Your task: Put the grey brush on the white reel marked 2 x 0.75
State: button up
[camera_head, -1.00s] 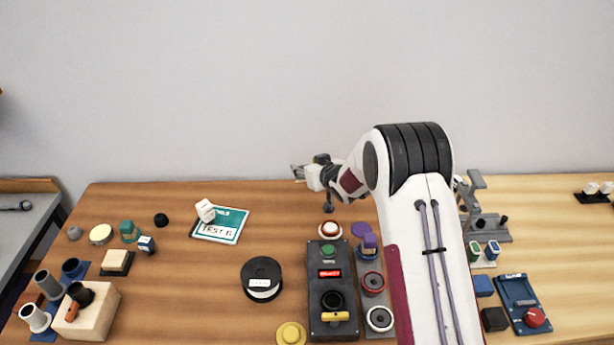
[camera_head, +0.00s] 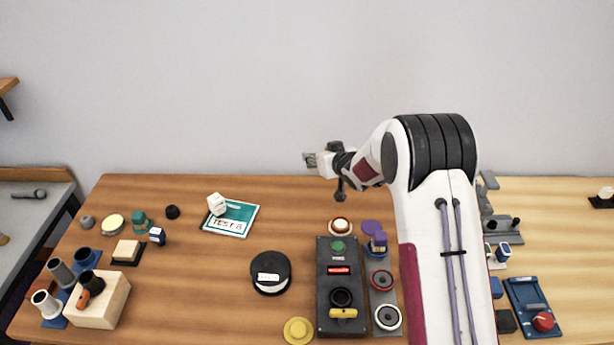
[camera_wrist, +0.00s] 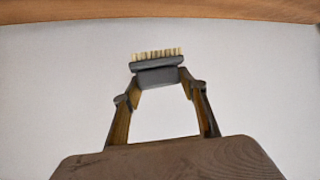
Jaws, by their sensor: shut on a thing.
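My gripper (camera_wrist: 160,92) is shut on the grey brush (camera_wrist: 157,64), which shows in the wrist view with its pale bristles pointing up in the picture. In the head view my gripper (camera_head: 312,160) is held out at the back of the bench, above its far edge, and the brush there is too small to make out clearly. A round black reel-like thing with a white label (camera_head: 269,277) lies on the bench, below and left of my gripper in the picture. Its marking is too small to read. I cannot make out a white reel marked 2 x 0.75.
A teal card (camera_head: 240,212) with a white block (camera_head: 216,204) lies left of my gripper. A dark control box (camera_head: 326,290) and a yellow disc (camera_head: 298,331) are at the front middle. A wooden block (camera_head: 105,310) stands front left. Bare wood lies between.

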jog(key=shift+a+r, duration=0.2)
jog(key=shift+r, duration=0.45)
notch_tip(320, 180, up, 4)
jog(key=s+a, duration=0.2)
jog(key=s, duration=0.1)
jog(key=n+g+y, duration=0.5)
jog(key=n+y, duration=0.1)
jog(key=n, duration=0.2)
send_over(270, 268)
jog(key=shift+r, duration=0.25)
jog(key=shift+f, duration=2.9)
jog(key=shift+f, duration=0.15)
jog(key=shift+f, duration=1.95)
